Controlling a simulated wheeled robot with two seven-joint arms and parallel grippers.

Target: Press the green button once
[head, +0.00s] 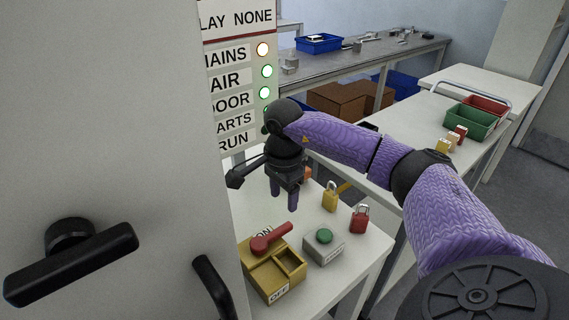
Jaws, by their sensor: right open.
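The green button (324,236) sits on top of a small grey box (323,250) on a white table. My right gripper (284,197) points downward, open and empty. In the head view it is up and to the left of the button, apart from it. Nothing covers the button. My left gripper is out of view.
A yellow box (272,280) with a red lever (271,238) and ON and OFF labels stands left of the button. A yellow padlock (330,196) and a red padlock (359,219) stand behind it. A grey cabinet door (110,130) fills the left side. A label panel (232,85) has lit lamps.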

